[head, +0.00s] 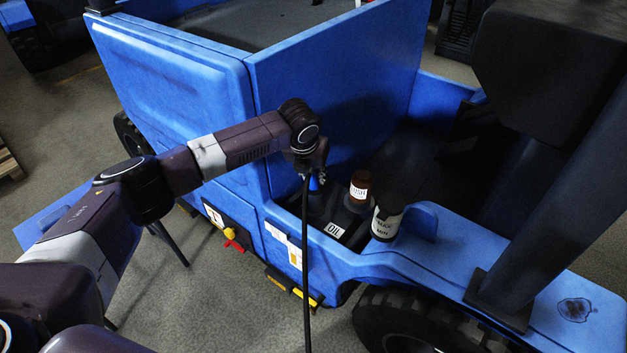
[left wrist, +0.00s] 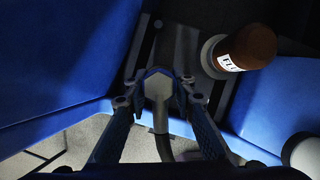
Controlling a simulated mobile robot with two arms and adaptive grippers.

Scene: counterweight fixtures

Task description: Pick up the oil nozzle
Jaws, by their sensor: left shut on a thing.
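My left gripper (head: 316,178) is at the end of the arm reaching over the blue vehicle's side compartment. In the left wrist view my left gripper (left wrist: 160,100) has its two fingers closed around a pale grey, hex-shaped piece, which looks like the oil nozzle (left wrist: 158,85). A grey tube runs down from it between the fingers. In the head view a thin dark hose (head: 306,270) hangs from the gripper down past the vehicle's side. The nozzle itself is mostly hidden there by the gripper. My right gripper is not in view.
An OIL label (head: 335,230) sits in the compartment below the gripper. A tall blue panel (head: 330,110) rises close behind. A large tyre (head: 410,325) is below right.

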